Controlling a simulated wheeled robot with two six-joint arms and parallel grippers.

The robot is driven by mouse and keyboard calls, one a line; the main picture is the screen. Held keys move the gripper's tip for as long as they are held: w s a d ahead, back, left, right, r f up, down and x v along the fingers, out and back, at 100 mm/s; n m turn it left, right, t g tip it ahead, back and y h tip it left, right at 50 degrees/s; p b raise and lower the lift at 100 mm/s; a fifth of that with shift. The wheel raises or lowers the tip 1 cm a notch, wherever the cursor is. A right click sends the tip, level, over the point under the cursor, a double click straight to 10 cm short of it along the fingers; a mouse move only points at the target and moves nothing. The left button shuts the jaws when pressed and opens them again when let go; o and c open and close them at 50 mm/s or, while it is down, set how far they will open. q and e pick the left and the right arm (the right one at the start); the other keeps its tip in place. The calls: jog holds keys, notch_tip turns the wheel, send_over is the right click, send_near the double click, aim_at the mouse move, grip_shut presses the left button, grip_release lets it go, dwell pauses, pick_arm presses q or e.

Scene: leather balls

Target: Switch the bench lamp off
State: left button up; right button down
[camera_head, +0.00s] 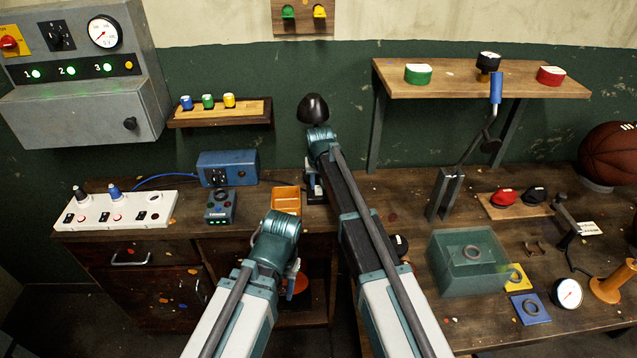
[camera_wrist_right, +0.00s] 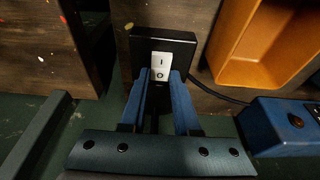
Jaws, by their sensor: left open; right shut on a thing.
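The bench lamp (camera_head: 313,109) has a black dome shade at the back of the bench; its bulb is hidden and I cannot tell whether it is lit. In the right wrist view a black switch box (camera_wrist_right: 188,42) carries a white rocker (camera_wrist_right: 161,62) marked I and O. My right gripper (camera_wrist_right: 163,76) is shut, its blue fingertips on either side of the rocker's lower end. In the head view the right gripper (camera_head: 314,184) is mostly hidden by its own arm below the lamp. My left gripper (camera_head: 292,276) is open in front of the bench, away from the lamp.
An orange tray (camera_head: 286,199) and a blue box (camera_head: 228,168) sit left of the right arm. A white switch panel (camera_head: 115,210) lies at the left. A green translucent bin (camera_head: 467,262) stands at the right. The bench gap is below my arms.

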jog(key=c, duration=0.6)
grip_release()
jog(key=shift+c, duration=0.2)
